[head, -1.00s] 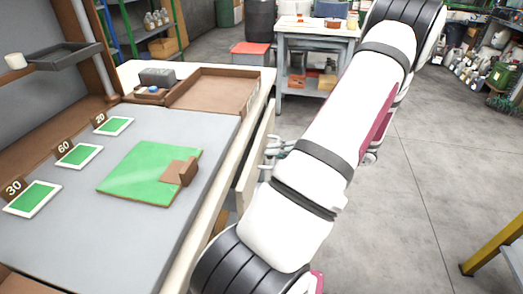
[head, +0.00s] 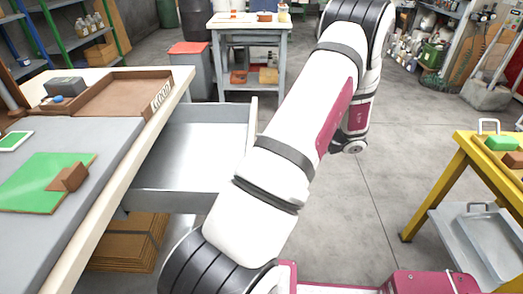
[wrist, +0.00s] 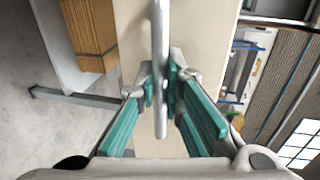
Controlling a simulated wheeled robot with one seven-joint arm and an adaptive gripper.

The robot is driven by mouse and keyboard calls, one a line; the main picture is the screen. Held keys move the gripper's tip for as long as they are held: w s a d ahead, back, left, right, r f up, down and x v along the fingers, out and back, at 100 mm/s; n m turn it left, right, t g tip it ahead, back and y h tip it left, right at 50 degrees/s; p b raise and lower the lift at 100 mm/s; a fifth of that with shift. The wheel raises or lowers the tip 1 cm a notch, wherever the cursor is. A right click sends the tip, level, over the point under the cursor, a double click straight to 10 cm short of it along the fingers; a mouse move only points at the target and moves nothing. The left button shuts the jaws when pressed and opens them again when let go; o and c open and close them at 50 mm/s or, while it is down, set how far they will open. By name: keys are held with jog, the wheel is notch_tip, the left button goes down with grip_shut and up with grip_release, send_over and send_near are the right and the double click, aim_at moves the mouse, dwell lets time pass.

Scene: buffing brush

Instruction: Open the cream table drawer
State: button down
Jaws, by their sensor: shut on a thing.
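The cream table drawer (head: 185,150) stands pulled out from the right side of the table (head: 105,190) in the head view. Its grey inside shows and the visible part is empty. Its cream front (wrist: 205,40) fills the middle of the wrist view. A pale bar handle (wrist: 161,40) runs along that front. My gripper (wrist: 161,88) has its teal fingers on both sides of the handle and is shut on it. In the head view my arm hides the gripper, the handle and part of the drawer front.
On the table lie a brown tray (head: 120,98), a green board (head: 40,182) and a brown block (head: 68,177). Cardboard (head: 130,242) is stacked beneath the drawer. A yellow table (head: 462,165) stands at the right. Clear floor (head: 385,175) lies between it and my arm.

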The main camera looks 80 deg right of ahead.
jog(key=shift+s, duration=0.25)
jog(key=c, duration=1.7)
grip_release()
jog(key=v, duration=1.2)
jog(key=shift+a, duration=0.1)
